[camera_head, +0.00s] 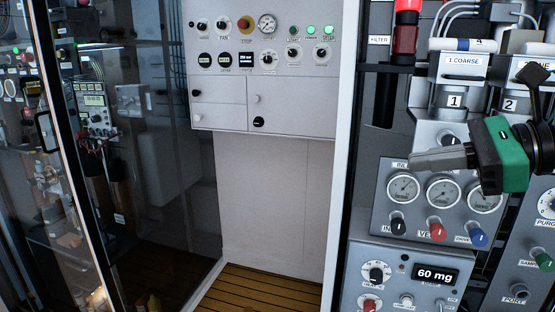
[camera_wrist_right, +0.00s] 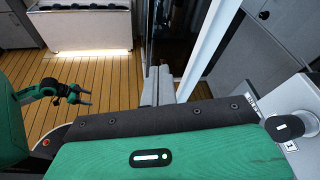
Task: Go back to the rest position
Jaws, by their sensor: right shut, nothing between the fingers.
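My right gripper (camera_head: 415,162) is at the right in the head view, in front of the instrument panel (camera_head: 382,232). Its green body and grey fingers point left, and the fingers are shut and empty. In the right wrist view the shut fingers (camera_wrist_right: 158,75) point away over the floor. They touch nothing that I can see. A small green and black gripper (camera_wrist_right: 82,96), apparently my left one, shows far off at the left of the right wrist view. It is too small to tell if it is open or shut. The head view does not show it.
Gauges and coloured knobs sit just behind and below the right gripper, with a "60 mg" display (camera_head: 436,275). A labelled canister (camera_head: 455,72) stands above. A white post (camera_head: 344,150) and a glass door (camera_head: 150,160) stand left.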

